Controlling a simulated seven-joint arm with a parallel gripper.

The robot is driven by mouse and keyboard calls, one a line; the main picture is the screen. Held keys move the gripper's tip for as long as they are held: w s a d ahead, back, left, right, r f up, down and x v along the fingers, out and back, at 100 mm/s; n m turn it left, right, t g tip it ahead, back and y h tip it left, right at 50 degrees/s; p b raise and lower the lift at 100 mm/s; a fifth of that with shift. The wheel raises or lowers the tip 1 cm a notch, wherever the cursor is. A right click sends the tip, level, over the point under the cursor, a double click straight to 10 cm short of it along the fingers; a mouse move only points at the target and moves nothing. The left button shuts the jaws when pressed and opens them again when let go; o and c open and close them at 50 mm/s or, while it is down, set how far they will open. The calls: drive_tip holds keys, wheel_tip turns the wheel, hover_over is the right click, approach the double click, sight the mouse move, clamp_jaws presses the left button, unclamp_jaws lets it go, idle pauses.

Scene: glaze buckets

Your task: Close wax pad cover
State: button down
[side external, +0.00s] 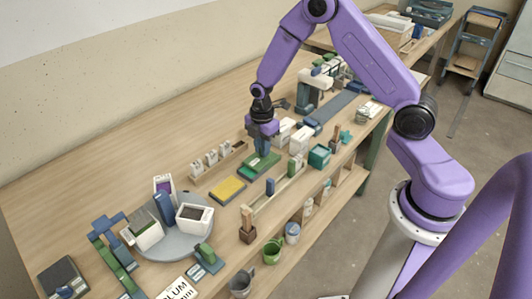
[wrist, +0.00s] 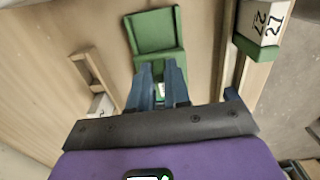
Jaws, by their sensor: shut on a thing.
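A green piece, which looks like the wax pad cover (side external: 256,168), lies on the table below my gripper (side external: 262,150). It also shows in the wrist view as a shallow green tray shape with raised edges (wrist: 155,33). My gripper's blue fingers (wrist: 160,82) are closed together at its near edge, with a bit of green between and behind them. The fingertips hide that part of the green piece. A flat yellow pad (side external: 228,189) lies just left of the green piece in the side view. The pad is out of sight in the wrist view.
Small white-labelled boxes (side external: 211,158) stand in a wooden rack behind. A wooden rail (side external: 275,196) with upright blocks runs in front. A white box with a green base (wrist: 257,28) is at the right of the wrist view. Bare table lies to the back left.

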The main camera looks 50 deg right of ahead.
sight(257, 161)
drive_tip(key=shift+a, duration=1.35)
drive_tip(key=c, duration=1.2)
unclamp_jaws()
drive_tip(key=shift+o, duration=0.2)
wheel_tip(257, 161, up, 7)
drive_tip(key=s+a+r+m, duration=0.1)
drive_tip(key=s+a+r, duration=0.1)
drive_tip(key=s+r, duration=0.35)
drive_tip(key=s+a+r+m, duration=0.1)
drive_tip(key=s+a+r, duration=0.15)
drive_tip(key=s, duration=0.65)
drive_tip(key=s+a+r+m, duration=0.2)
drive_tip(key=s+a+r, duration=0.1)
drive_tip(key=s, duration=0.4)
drive_tip(key=s+d+r+m, duration=0.1)
drive_tip(key=s+d, duration=0.2)
drive_tip(key=s, duration=0.6)
drive_tip(key=shift+d+r, duration=0.2)
drive_tip(key=shift+r, duration=0.1)
